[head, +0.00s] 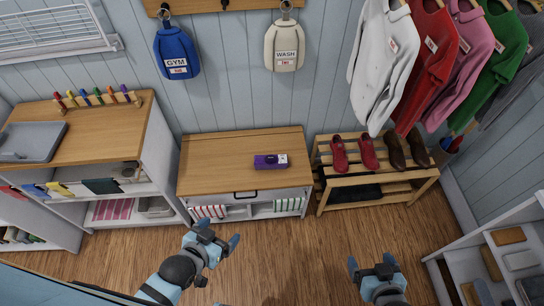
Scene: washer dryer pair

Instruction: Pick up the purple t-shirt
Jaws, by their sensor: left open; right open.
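A small purple item with a white label (271,161) lies on the wooden top of a low cabinet (215,150). It looks flat and compact like a folded bundle, but I cannot tell that it is a t-shirt. No hanging garment is clearly purple. My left gripper (219,233) is open and empty over the floor, in front of the cabinet and left of the purple item. My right gripper (371,262) is open and empty, lower and to the right of the purple item. Both grippers are apart from it.
A shoe rack (377,194) stands right of the cabinet. Above it hang white, red, pink (466,62), green and grey garments. A taller counter (92,138) stands at left, shelves (520,248) at lower right. Blue (177,54) and white (285,47) bags hang on the wall.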

